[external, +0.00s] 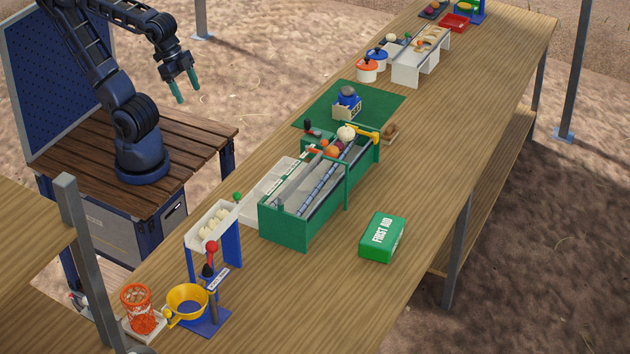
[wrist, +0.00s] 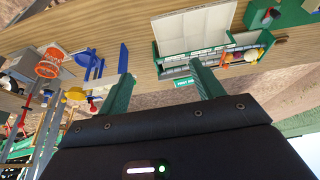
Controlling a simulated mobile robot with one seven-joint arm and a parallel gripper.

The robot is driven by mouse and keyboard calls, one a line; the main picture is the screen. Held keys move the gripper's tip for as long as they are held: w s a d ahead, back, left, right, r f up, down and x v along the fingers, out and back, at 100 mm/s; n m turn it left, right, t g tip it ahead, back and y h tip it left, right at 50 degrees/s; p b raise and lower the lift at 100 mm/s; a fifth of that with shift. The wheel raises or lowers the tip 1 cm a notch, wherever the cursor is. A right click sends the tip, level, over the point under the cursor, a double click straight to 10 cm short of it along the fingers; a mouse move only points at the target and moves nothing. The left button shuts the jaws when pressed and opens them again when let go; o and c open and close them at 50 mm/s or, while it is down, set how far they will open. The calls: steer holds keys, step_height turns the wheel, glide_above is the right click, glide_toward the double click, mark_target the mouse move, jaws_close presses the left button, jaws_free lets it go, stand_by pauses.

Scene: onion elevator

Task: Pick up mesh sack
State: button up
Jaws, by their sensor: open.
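The orange mesh sack (external: 137,307) stands open-topped on a small white base at the near left end of the long wooden table. In the wrist view the orange mesh (wrist: 47,66) is at the upper left, well away from my fingers. My gripper (external: 190,97) is open and empty, raised in the air left of the table, far from the sack. Its two green fingers (wrist: 162,72) are spread apart in the wrist view with nothing between them.
A yellow funnel (external: 187,301) on a blue stand is right beside the sack. The white rack with blue legs (external: 213,231), the green elevator trough (external: 286,228) and the first aid box (external: 383,238) lie further along. A grey post (external: 88,262) rises left of the sack.

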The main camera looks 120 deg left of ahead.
steer(key=o, duration=0.7)
steer(key=shift+o, duration=0.2)
steer(key=w+d+f+n+g+h, duration=0.15)
steer(key=w+d+n, duration=0.25)
steer(key=w+d, duration=0.6)
steer(key=w+d+f+n+g+h, duration=0.1)
steer(key=w+d+f+n+h, duration=0.15)
steer(key=w+d+n, duration=0.75)
steer(key=n+g, duration=0.2)
steer(key=n, duration=0.2)
glide_above(137, 286)
steer(key=w, duration=0.2)
step_height(137, 286, down, 18)
steer(key=x, duration=0.4)
steer(key=shift+w+d+f, duration=0.1)
steer(key=shift+d+f, duration=0.15)
steer(key=shift+f, duration=0.05)
steer(key=shift+h, duration=0.3)
steer(key=shift+s+x, duration=0.15)
steer(key=shift+x, duration=1.15)
steer(key=shift+s+x, duration=0.15)
steer(key=shift+x, duration=1.2)
